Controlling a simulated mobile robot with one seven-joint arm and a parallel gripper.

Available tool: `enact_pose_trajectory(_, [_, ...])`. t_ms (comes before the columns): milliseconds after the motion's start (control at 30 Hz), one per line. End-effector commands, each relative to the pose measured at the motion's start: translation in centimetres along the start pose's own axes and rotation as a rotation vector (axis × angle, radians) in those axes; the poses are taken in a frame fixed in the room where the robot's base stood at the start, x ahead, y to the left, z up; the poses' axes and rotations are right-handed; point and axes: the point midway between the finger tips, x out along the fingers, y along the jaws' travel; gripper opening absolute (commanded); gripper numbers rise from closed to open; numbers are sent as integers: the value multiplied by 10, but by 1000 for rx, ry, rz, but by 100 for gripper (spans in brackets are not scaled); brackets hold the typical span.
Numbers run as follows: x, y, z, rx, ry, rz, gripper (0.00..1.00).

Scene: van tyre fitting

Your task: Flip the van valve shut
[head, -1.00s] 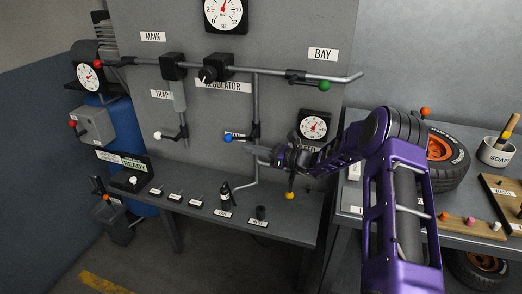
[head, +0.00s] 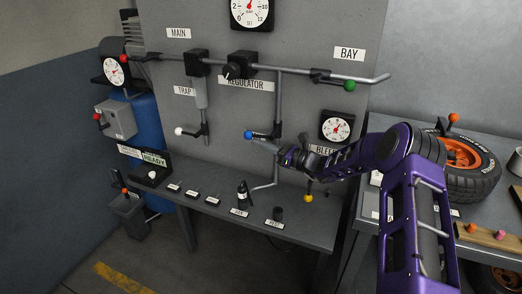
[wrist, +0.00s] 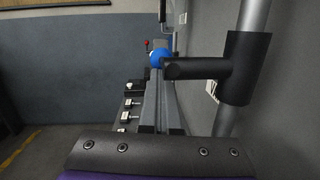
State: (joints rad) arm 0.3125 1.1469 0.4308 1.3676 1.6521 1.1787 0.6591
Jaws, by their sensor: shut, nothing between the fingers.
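A valve lever with a blue ball knob (head: 248,134) sticks out to the left from a vertical grey pipe (head: 279,100) on the panel. In the wrist view the blue knob (wrist: 159,57) sits at the end of a black lever arm (wrist: 200,68), which runs level to a black collar on the pipe. Any name label at this valve is hidden. My gripper (head: 256,142) is shut and empty, its tips just below and right of the knob. In the wrist view the grey fingers (wrist: 158,105) point at the knob; I cannot tell whether they touch it.
Nearby levers have a white knob (head: 180,131), a green knob (head: 349,86) and a yellow knob (head: 308,198). A bench shelf (head: 305,228) with small items runs below. A tyre (head: 479,181) lies on the right table. Open floor is at lower left.

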Motion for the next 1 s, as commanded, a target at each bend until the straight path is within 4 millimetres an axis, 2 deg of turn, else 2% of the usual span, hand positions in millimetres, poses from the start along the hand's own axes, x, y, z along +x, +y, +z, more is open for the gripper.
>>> enact_pose_trajectory(467, [0, 1, 4, -1, 2, 1, 0])
enact_pose_trajectory(567, [-11, 0, 4, -2, 2, -1, 0])
enact_pose_trajectory(800, [-52, -1, 5, -1, 2, -4, 0])
enact_pose_trajectory(1000, [-69, 2, 3, -8, 13, 6, 0])
